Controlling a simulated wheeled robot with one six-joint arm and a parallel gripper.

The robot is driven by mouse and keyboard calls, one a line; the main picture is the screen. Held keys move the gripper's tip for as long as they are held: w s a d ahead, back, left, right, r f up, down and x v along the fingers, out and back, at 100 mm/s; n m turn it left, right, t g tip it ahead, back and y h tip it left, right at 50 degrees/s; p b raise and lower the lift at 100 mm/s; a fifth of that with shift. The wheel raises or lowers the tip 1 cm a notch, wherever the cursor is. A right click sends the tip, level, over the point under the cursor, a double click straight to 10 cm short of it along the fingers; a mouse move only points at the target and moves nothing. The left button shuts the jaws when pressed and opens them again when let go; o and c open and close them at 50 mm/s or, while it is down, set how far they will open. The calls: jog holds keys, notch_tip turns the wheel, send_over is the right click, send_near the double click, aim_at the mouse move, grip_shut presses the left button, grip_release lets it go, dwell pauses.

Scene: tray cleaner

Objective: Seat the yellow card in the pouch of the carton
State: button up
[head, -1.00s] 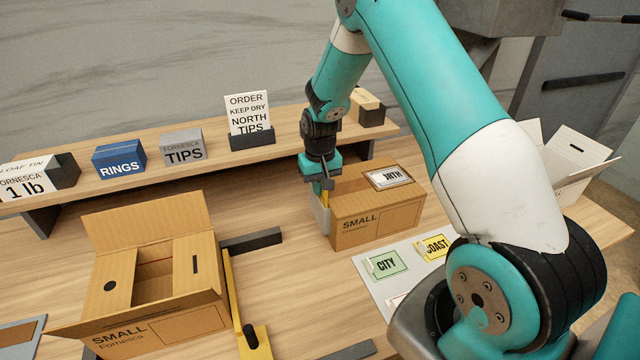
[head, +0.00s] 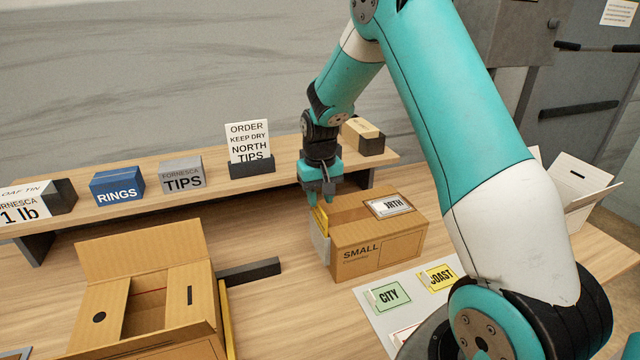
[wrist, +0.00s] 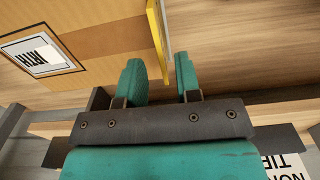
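The closed small carton (head: 375,252) stands on the bench with a NORTH label on top, partly legible. A pale pouch (head: 320,246) is on its left end. The yellow card (head: 320,219) stands in the pouch, its upper part showing above the rim; its lower part is hidden. My gripper (head: 320,198) is just above the card, pointing down. In the wrist view my gripper (wrist: 160,72) has its fingers apart, with a gap on both sides of the yellow card (wrist: 157,42), which lies beside the pale pouch edge (wrist: 167,35).
An open carton (head: 150,250) stands at the left, near a dark bar (head: 249,271). A sheet with CITY (head: 388,296) and COAST (head: 438,278) cards lies in front. A shelf behind holds boxes and an order sign (head: 247,143). A white open box (head: 580,190) is right.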

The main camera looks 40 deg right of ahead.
notch_tip(320, 180, up, 6)
jog(key=shift+f+b, duration=0.2)
jog(key=shift+b, duration=0.4)
jog(key=s+a+r+n+y, duration=0.2)
jog(key=s+a+r+n, duration=0.25)
jog(key=s+a, duration=0.5)
jog(key=s+a+r+n+y, duration=0.1)
jog(key=s+a+r+n, duration=0.3)
jog(key=s+a, duration=0.6)
jog(key=s+a+r+n+y, duration=0.1)
jog(key=s+a, duration=0.3)
jog(key=s, duration=0.4)
jog(key=shift+s+a+n, duration=0.35)
jog(key=shift+n, duration=0.1)
jog(key=shift+f+b, duration=0.55)
jog(key=shift+b, duration=0.05)
